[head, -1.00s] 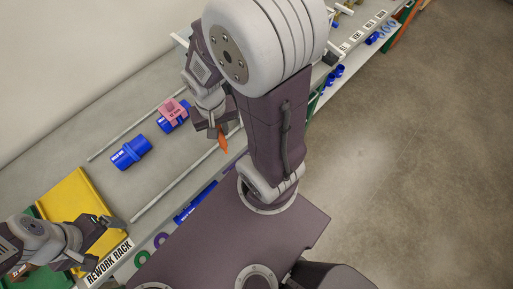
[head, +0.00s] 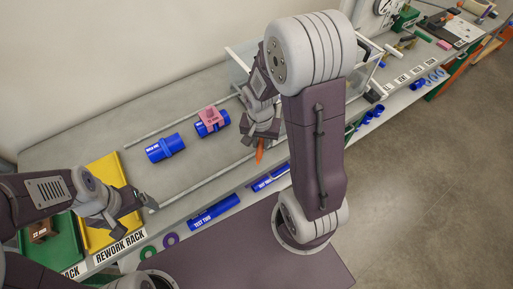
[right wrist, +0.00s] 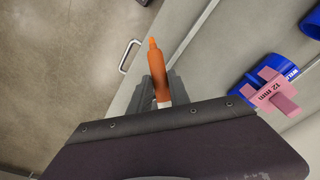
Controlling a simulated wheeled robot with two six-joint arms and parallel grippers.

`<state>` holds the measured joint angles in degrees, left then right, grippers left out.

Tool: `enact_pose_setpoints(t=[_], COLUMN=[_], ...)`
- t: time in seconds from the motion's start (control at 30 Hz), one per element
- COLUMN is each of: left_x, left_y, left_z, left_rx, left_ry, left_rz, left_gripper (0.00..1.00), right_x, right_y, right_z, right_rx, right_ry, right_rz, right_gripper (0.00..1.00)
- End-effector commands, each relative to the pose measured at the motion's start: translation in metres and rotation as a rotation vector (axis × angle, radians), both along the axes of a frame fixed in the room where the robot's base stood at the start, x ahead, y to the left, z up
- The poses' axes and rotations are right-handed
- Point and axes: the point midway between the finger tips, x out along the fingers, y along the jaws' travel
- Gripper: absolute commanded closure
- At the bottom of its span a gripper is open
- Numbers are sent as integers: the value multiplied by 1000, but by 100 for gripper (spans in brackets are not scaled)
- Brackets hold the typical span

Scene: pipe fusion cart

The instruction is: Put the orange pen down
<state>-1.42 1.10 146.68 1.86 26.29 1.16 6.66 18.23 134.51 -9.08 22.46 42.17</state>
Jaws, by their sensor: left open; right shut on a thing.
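The orange pen (head: 260,151) is held in my right gripper (head: 261,138), above the front part of the cart top. In the right wrist view the pen (right wrist: 157,68) stands out between the two fingers (right wrist: 162,92), its tip pointing away from the gripper. The pen shows no contact with the table in either view. My left gripper (head: 137,205) is open and empty, over the right edge of the yellow tray at the left.
Two blue pipe couplings, one plain (head: 165,147) and one under a pink 12 mm gauge (head: 210,116), lie on the grey top (head: 190,180). Nearby are a yellow tray (head: 104,172), a green tray (head: 62,240) and a thin front rail. Grey surface around the couplings is free.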

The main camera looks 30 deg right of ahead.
Motion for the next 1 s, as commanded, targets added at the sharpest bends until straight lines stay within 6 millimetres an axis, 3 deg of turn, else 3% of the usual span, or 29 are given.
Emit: enact_pose_setpoints(t=[0.1,0.27,0.5,0.9,0.93,1.0], left_x=[0,0,0,0,0,0], left_y=[0,0,0,0,0,0], left_z=[1,1,-4,-9,-8,-7], left_rx=[0,0,0,0,0,0], left_ry=[0,0,0,0,0,0], left_rz=[0,0,0,0,0,0], left_gripper=[11,11,11,11,11,11], right_x=[14,17,16,17,17,17], right_y=[5,7,6,6,6,6], right_z=[-9,-12,-49,-56,-55,-54], right_rx=[0,0,0,0,0,0], right_ry=[1,0,3,-1,-1,-1], right_rz=[1,0,0,0,0,0], right_gripper=[100,100,100,100,75,56])
